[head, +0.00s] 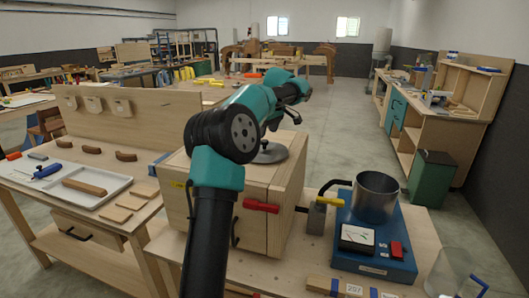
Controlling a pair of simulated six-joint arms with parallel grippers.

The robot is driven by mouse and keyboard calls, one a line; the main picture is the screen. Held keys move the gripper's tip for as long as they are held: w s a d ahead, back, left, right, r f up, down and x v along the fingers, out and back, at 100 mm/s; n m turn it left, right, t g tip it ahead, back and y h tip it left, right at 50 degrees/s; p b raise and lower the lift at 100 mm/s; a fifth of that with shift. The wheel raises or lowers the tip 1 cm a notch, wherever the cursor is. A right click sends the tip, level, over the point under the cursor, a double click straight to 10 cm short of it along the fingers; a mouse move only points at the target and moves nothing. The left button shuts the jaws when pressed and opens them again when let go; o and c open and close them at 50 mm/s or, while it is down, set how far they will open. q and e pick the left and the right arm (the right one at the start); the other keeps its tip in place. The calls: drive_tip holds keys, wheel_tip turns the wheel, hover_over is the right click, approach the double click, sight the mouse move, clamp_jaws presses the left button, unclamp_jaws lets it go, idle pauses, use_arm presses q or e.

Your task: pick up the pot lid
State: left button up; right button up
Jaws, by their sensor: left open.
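The pot lid (269,153) is a grey metal disc lying on top of the wooden cabinet (292,172), partly hidden behind my left arm. A small dark knob seems to stand at its middle. My left gripper (283,122) is above the lid and slightly to its right, pointing down. Its black fingers are small in view and look apart, with nothing between them. I see a gap between the fingers and the lid. My right gripper is not in view.
A metal pot (376,199) with a black handle stands on a blue scale (375,240) at the right. A white tray (92,187) with a wooden bar lies on the left bench.

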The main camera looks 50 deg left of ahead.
sight(264, 141)
use_arm(q)
drive_tip(key=shift+x, duration=2.6)
drive_tip(key=shift+d, duration=0.1)
clamp_jaws()
drive_tip(key=shift+r, duration=0.2)
